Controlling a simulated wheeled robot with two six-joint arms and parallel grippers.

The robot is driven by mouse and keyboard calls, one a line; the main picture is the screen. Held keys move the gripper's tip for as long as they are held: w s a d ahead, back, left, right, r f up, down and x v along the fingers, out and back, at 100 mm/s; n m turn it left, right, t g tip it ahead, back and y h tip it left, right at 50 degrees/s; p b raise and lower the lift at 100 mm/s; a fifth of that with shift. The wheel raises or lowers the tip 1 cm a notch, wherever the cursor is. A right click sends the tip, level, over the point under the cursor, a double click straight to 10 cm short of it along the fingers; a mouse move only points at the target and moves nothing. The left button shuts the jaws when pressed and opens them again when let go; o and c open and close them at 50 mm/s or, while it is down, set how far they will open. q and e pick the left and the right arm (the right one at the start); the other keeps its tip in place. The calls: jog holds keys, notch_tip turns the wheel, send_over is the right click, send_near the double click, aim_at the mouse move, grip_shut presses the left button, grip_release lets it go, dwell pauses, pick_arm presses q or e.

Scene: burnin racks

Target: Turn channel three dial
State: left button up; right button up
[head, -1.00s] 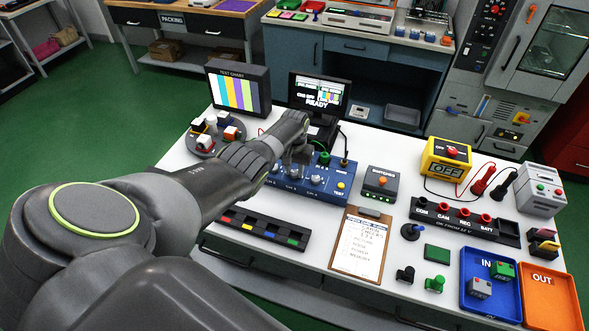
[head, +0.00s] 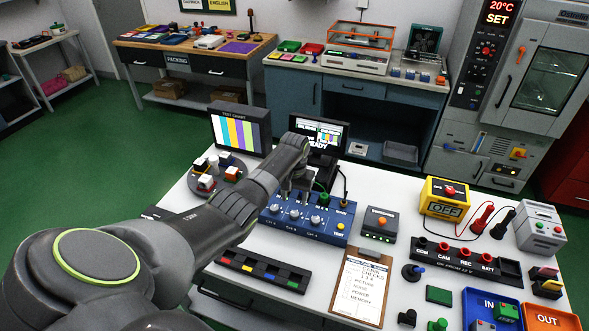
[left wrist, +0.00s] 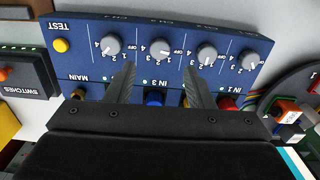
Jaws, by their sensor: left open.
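The blue channel panel (head: 305,231) lies on the white table with a row of grey dials and a yellow TEST button (head: 340,226). Counting from the IN 1 end, the channel three dial (left wrist: 160,48) shows in the left wrist view, upside down; it also shows in the head view (head: 295,214). My left gripper (head: 290,188) is over the panel's rear part, open and empty. In the wrist view its fingers (left wrist: 161,80) point at the panel, with the dial ahead, between their lines. Contact cannot be told. My right gripper is not in view.
Coloured plugs, including a blue one (left wrist: 153,98), stand along the panel's socket edge near the fingers. A green plug (head: 323,198), a monitor (head: 319,136) and a switches box (head: 379,224) are close by. A clipboard (head: 359,285) lies in front.

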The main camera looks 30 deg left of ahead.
pick_arm(q)
notch_tip(320, 180, up, 11)
jog(key=b, duration=0.1)
jog(key=shift+f, duration=0.15)
jog(key=shift+f, duration=0.1)
dwell(0.4)
